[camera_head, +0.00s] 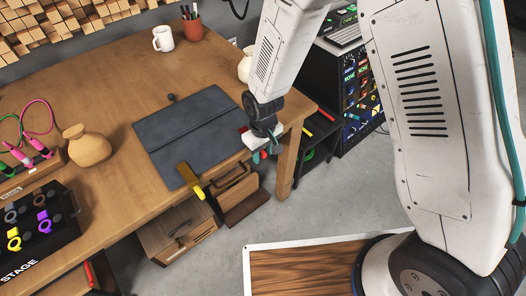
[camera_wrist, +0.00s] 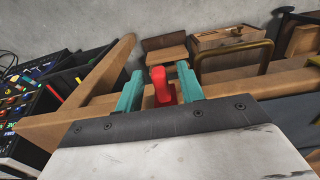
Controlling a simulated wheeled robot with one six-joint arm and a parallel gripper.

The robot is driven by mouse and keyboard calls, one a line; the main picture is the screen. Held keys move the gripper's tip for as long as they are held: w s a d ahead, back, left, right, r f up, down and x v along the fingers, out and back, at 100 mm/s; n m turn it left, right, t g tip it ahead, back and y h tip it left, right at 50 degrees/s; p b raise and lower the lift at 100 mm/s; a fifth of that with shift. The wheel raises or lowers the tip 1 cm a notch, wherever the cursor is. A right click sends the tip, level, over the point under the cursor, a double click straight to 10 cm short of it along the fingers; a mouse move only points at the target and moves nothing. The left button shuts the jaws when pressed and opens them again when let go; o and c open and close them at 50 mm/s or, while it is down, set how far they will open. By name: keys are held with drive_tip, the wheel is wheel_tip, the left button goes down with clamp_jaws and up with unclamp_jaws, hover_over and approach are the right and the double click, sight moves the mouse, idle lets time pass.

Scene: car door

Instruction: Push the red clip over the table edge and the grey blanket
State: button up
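The grey blanket (camera_head: 185,125) lies on the wooden table and reaches its front edge; in the wrist view part of it (camera_wrist: 290,112) shows at the right. The red clip (camera_wrist: 160,86) stands at the table edge in the wrist view, between the two teal fingers of my gripper (camera_wrist: 160,90). In the head view a bit of red (camera_head: 264,155) shows between the fingertips of my gripper (camera_head: 266,153), and my wrist hides most of that spot. The fingers are apart, with a narrow gap at the clip's left side; contact on the right is unclear.
A yellow clip (camera_head: 192,182) with a brass-coloured plate sits on the blanket's front edge, left of my gripper. Wooden drawers (camera_head: 180,228) stand below the table. A tan vase (camera_head: 87,146) and a white mug (camera_head: 163,38) are on the table.

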wheel_tip(320, 180, up, 8)
drive_tip(key=shift+f, duration=0.1)
drive_tip(key=s+d+r+m, duration=0.3)
drive_tip(key=s+d+r, duration=0.8)
drive_tip(key=r, duration=0.2)
drive_tip(key=s+d+r+m+t, duration=0.1)
drive_tip(key=s+d+r+m, duration=0.2)
drive_tip(key=s+d+r, duration=0.7)
wheel_tip(320, 180, up, 4)
drive_tip(key=shift+s+d+m, duration=0.35)
drive_tip(key=shift+d+m, duration=0.05)
drive_tip(key=shift+d, duration=0.25)
drive_tip(key=shift+a, duration=0.15)
